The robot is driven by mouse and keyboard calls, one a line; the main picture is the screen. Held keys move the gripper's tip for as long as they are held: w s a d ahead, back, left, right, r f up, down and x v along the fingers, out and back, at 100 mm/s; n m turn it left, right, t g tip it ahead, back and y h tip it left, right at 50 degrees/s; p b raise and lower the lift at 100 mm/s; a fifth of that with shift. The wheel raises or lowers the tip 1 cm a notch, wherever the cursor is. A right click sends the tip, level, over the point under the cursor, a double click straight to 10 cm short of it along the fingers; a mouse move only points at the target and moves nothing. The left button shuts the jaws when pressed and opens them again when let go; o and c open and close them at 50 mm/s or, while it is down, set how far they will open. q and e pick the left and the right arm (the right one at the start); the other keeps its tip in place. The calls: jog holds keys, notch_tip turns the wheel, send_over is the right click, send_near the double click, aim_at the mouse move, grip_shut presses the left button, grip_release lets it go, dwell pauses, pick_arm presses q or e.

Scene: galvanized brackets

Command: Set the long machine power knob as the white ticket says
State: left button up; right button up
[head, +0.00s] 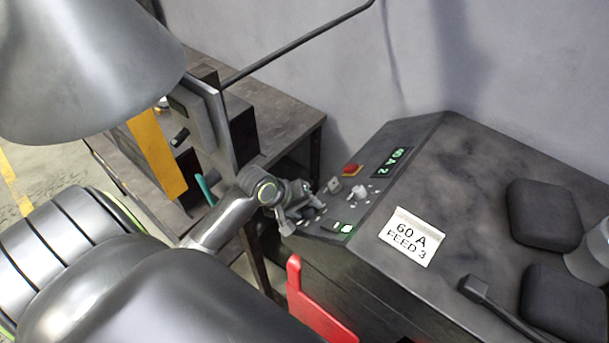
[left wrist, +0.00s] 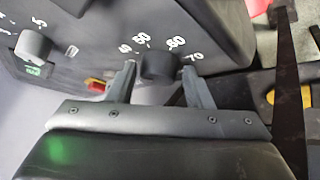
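The white ticket (head: 411,236) lies on the machine's dark top and reads "60 A FEED 3". In the left wrist view a dark round knob (left wrist: 157,66) sits among numbers, of which 60 and 70 are readable. My left gripper (left wrist: 158,78) is open, with one finger on each side of this knob and a small gap showing at each side. Its pointer mark cannot be made out. In the head view my left gripper (head: 312,198) is at the panel's near left end and hides part of it. A green display (head: 391,162) seems to read "60 A" and "2".
A second knob (left wrist: 33,46) with its own numbers is on the panel. A red button (head: 350,170) and a lit green button (head: 347,228) are close by. A red bar (head: 312,305) stands before the machine. A dark bench (head: 277,115) is behind my left arm.

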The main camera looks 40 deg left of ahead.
aim_at(305, 209)
pick_arm(q)
jog(key=shift+r, duration=0.15)
notch_tip(305, 209, up, 10)
jog(key=b, duration=0.1)
dwell(0.5)
